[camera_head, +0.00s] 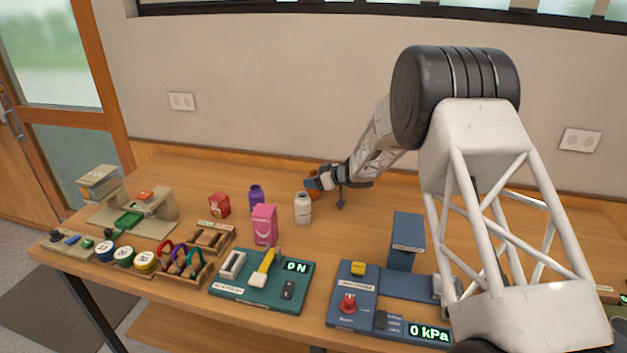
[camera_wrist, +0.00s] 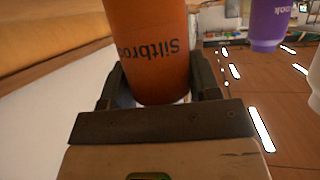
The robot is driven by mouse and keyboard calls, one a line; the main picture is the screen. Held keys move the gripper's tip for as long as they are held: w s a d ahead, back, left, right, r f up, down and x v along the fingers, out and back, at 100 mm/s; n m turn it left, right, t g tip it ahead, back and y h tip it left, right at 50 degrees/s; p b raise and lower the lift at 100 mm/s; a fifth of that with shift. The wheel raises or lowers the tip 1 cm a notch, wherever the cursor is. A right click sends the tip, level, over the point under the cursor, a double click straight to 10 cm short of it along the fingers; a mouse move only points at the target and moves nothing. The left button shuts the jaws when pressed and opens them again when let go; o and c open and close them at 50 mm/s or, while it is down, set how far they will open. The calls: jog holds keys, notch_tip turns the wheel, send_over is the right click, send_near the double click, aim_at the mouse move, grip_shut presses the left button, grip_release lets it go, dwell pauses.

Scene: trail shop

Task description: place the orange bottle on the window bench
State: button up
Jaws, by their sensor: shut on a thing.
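The orange bottle (camera_wrist: 148,45), with dark "Siltbro…" lettering, stands large between the two fingers of my gripper (camera_wrist: 158,82) in the wrist view. The fingers are closed on its two sides, near the end closest to the camera. In the head view my gripper (camera_head: 319,182) is at the back of the wooden bench (camera_head: 375,225), and only a small part of the orange bottle (camera_head: 312,178) shows past it. I cannot tell whether the bottle touches the bench top. This bench stands along the wall below the window strip (camera_head: 330,8).
A white bottle (camera_head: 303,208), a purple bottle (camera_head: 257,197) and a pink carton (camera_head: 265,225) stand left of my gripper. A green panel (camera_head: 240,297) and a blue gauge station (camera_head: 352,295) occupy the front. Bare wood shows between the white bottle and blue station.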

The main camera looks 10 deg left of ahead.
jog(key=shift+s+f, duration=0.2)
jog(key=shift+f, duration=0.65)
jog(key=o, duration=1)
jog(key=shift+d+f, duration=0.1)
jog(key=shift+f, duration=0.15)
jog(key=shift+o, duration=0.2)
jog(key=shift+r, duration=0.45)
jog(key=r+v, duration=0.1)
jog(key=v, duration=1.1)
jog(key=shift+r, duration=0.3)
jog(key=shift+w+r, duration=0.1)
jog(key=shift+r, duration=0.05)
